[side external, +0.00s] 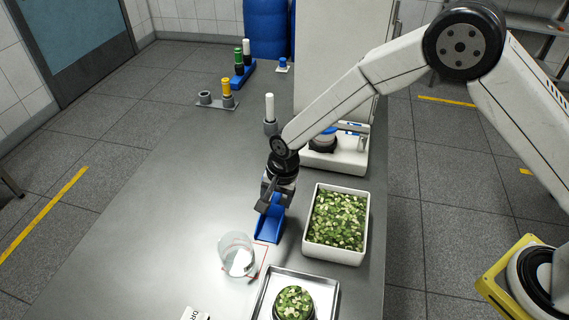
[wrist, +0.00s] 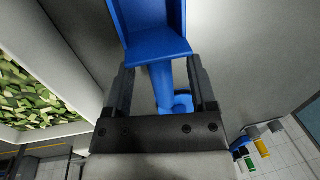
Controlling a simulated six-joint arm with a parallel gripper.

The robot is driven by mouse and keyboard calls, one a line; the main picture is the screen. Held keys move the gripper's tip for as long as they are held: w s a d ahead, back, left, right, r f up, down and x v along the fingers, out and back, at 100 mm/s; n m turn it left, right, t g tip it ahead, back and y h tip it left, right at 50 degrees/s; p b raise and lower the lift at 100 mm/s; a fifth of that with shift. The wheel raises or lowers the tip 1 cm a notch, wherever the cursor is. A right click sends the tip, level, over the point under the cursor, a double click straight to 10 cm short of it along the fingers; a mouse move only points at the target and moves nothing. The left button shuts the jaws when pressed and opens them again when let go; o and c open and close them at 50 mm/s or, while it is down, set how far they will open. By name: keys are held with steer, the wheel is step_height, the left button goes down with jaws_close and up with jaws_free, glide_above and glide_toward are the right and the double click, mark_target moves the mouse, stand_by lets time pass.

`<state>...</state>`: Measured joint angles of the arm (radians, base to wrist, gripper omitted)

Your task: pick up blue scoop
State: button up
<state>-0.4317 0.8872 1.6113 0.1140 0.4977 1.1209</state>
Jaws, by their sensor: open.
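The blue scoop (side external: 270,222) is on the grey table, left of the white bin, with its open tray end toward the glass beaker. My gripper (side external: 271,193) is over its handle end in the side view. In the wrist view my gripper (wrist: 165,92) is open, with one finger on each side of the blue scoop's handle (wrist: 165,85). The scoop's tray (wrist: 152,30) extends beyond the fingertips. Gaps show between the handle and both fingers. Part of the handle is hidden behind the gripper body.
A white bin (side external: 308,248) of chopped greens stands close on the right. A glass beaker (side external: 237,256) stands near the scoop's tray end. A metal tray (side external: 265,299) with a bowl of greens (side external: 294,303) is in front. A scale (side external: 348,158) stands behind. The table's left side is clear.

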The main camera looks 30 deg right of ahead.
steer(key=shift+w+a+f, duration=0.1)
steer(key=shift+f, duration=0.7)
steer(key=shift+c, duration=0.2)
jaws_close()
